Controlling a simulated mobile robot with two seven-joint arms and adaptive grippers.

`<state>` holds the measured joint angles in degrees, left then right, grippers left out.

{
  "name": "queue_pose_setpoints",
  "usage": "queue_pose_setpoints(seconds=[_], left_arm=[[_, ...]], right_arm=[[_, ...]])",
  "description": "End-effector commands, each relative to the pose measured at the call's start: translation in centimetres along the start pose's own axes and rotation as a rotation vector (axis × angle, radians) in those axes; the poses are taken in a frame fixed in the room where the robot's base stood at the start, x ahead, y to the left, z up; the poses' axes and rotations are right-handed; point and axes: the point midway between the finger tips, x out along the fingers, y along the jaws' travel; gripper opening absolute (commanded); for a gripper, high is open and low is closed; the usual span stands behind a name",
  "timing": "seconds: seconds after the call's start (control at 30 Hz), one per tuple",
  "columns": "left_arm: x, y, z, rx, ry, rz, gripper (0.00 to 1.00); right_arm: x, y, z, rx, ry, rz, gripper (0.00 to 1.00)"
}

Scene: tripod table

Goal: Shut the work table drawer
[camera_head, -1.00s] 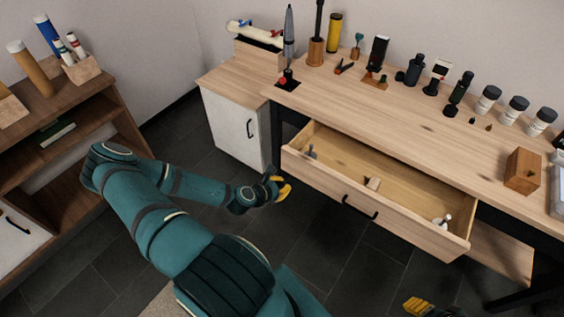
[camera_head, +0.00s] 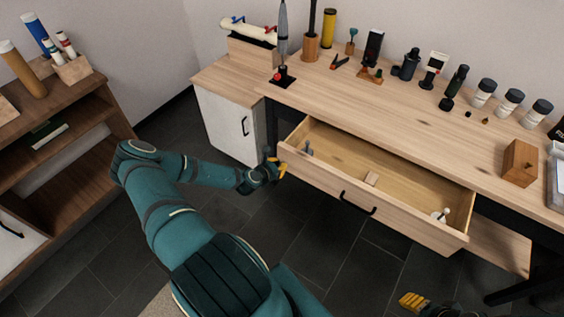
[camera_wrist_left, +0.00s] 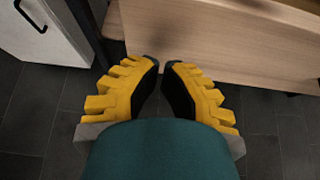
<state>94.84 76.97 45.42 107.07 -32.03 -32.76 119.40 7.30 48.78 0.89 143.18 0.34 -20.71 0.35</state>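The work table drawer (camera_head: 330,190) is pulled out from under the wooden work table (camera_head: 400,105), with a few small items inside. Its black handle (camera_head: 358,204) is in the middle of its front. My left gripper (camera_head: 281,169) is at the left end of the drawer front. In the left wrist view its yellow fingers (camera_wrist_left: 161,64) are close together with a narrow gap and nothing between them; the drawer front (camera_wrist_left: 220,45) lies just beyond the tips. Whether they touch cannot be told. My right gripper (camera_head: 412,302) shows only partly at the bottom edge.
A white-doored cabinet (camera_head: 228,122) stands left of the drawer. Jars, bottles, tools and a wooden block (camera_head: 520,163) stand on the table top. A brown shelf (camera_head: 65,150) is at the far left. Dark floor (camera_head: 300,240) lies clear before the drawer.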

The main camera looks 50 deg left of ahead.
Motion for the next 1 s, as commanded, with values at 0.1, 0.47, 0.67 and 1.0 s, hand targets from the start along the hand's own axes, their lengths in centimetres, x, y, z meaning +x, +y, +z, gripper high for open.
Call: queue_pose_setpoints(seconds=[0.1,0.47,0.67,1.0], left_arm=[[1.2,0.0,0.8,0.003,0.000,0.000,0.00],[2.1,0.0,1.3,0.000,0.001,0.000,0.00],[2.1,0.0,1.3,0.000,0.001,0.000,0.00],[5.2,-0.1,2.8,0.001,-0.002,-0.001,0.00]], right_arm=[[0.0,0.0,0.0,0.000,0.000,0.000,0.47],[0.0,0.0,0.0,0.000,0.000,0.000,0.47],[0.0,0.0,0.0,0.000,0.000,0.000,0.47],[1.6,0.6,0.6,-0.004,-0.012,-0.001,0.47]])
